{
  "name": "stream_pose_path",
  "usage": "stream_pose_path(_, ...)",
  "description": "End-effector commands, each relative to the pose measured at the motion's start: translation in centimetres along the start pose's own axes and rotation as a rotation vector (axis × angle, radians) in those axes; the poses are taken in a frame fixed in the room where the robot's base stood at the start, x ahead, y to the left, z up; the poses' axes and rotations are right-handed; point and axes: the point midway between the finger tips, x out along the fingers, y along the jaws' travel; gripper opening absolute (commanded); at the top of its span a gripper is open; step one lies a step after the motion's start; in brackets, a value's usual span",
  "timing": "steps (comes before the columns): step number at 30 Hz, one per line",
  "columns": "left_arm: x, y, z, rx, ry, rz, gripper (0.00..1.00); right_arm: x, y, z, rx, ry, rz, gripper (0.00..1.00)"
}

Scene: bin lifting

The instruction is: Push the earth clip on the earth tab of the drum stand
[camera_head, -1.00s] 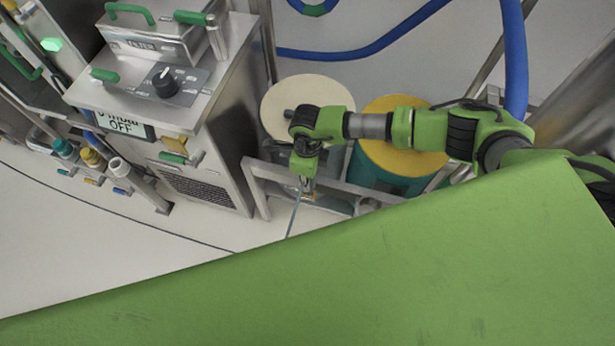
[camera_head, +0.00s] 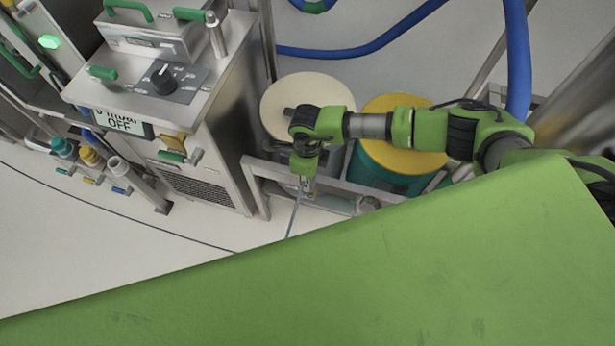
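The drum stand (camera_head: 258,163) is a grey metal frame low on the floor, with a cream-topped drum (camera_head: 283,96) and a yellow-topped drum (camera_head: 398,161) in it. My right arm reaches in from the right across both drums. My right gripper (camera_head: 305,189) points down at the front rail of the stand, small and partly covered by my green wrist. A thin grey line, perhaps a lead (camera_head: 293,218), runs down from its tip. I cannot make out the earth clip or the earth tab, nor whether the fingers are shut. My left gripper is not in view.
A steel cabinet (camera_head: 225,150) with a knob and an OFF display stands left of the stand. Blue hoses (camera_head: 365,50) run behind the drums. A big green panel covers the lower right foreground. The floor at left is mostly clear.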

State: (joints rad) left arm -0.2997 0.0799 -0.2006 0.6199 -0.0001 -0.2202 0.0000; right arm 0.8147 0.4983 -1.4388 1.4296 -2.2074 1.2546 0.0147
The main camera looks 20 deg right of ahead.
Motion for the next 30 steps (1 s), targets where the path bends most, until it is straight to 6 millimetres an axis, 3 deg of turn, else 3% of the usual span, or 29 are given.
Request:
stream_pose_path(9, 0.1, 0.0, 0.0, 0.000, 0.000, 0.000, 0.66, 0.2, 0.1, 0.0, 0.000, 0.000, 0.001, 0.00)
stream_pose_path(10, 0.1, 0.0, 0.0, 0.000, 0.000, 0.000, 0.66, 0.2, 0.1, 0.0, 0.000, 0.000, 0.001, 0.28)
stream_pose_path(12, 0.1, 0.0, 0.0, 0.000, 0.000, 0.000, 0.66, 0.2, 0.1, 0.0, 0.000, 0.000, 0.001, 0.43)
stream_pose_path(23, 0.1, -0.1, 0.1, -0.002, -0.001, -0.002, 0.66, -0.1, 0.0, 0.0, 0.000, 0.000, 0.000, 0.43)
stream_pose_path(30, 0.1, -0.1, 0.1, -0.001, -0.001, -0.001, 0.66, -3.5, -0.1, 0.1, -0.001, -0.003, -0.001, 0.43)
